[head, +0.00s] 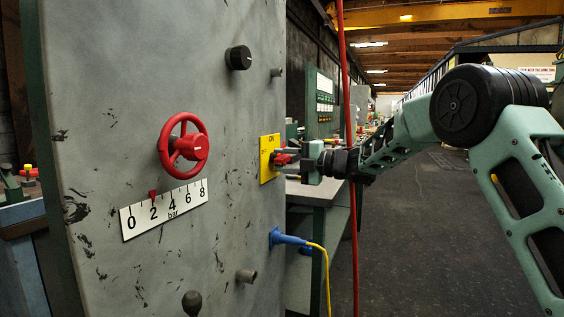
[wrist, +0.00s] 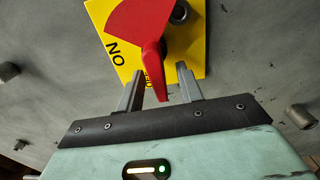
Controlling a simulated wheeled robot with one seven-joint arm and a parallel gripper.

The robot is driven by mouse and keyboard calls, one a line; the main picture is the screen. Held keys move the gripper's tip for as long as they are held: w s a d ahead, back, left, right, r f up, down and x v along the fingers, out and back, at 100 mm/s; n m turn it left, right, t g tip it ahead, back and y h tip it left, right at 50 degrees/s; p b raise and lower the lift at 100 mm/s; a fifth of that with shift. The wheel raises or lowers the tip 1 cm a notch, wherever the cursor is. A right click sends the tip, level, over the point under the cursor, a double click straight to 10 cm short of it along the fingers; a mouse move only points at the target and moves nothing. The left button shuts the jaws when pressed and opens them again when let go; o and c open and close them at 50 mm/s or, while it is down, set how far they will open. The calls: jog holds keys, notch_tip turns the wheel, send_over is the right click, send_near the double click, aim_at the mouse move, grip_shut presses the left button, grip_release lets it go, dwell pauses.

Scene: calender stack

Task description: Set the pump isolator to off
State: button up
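The pump isolator is a yellow plate (head: 264,172) with a red handle (head: 284,157) on the right part of the grey panel. "ON" is at the plate's top and smaller lettering at its left in the head view. In the wrist view the red handle (wrist: 153,62) points down the picture, its end overlapping partly hidden letters at the yellow plate's (wrist: 192,70) lower edge; "ON" is at the left. My gripper (wrist: 160,76) is open, with one finger on each side of the handle's end and visible gaps. In the head view my gripper (head: 297,160) faces the plate.
A red handwheel (head: 184,147) and a bar scale (head: 165,208) are left of the isolator. A black knob (head: 238,58) is above, a blue plug (head: 288,238) with yellow cable below. A red vertical pipe (head: 346,90) passes close by my arm. Open floor is at right.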

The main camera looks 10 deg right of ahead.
jog(key=v, duration=1.6)
jog(key=shift+s+d, duration=0.25)
jog(key=shift+d, duration=0.1)
jog(key=w+a+m+t+h, duration=0.2)
jog(key=a+m+t+h, duration=0.1)
jog(key=a+m, duration=0.3)
jog(key=s+a+f+m+g+h, duration=0.3)
jog(key=s+a+f+m+h, duration=0.4)
jog(key=s+a+f+m, duration=0.3)
jog(key=s+a+f+m+g+h, duration=0.1)
jog(key=s+f+m+g, duration=0.2)
jog(key=s, duration=0.8)
jog(key=s+a+f+m+g+h, duration=0.15)
jog(key=s+f+g, duration=0.25)
jog(key=s, duration=0.8)
jog(key=s+f+m+g+h, duration=0.1)
jog(key=s+f+g+h, duration=0.2)
jog(key=s, duration=0.8)
notch_tip(320, 180, up, 20)
jog(key=y+p, duration=0.1)
jog(key=p, duration=2)
jog(key=shift+w+a+g, duration=0.15)
jog(key=shift+w+g, duration=0.1)
jog(key=shift+g, duration=0.05)
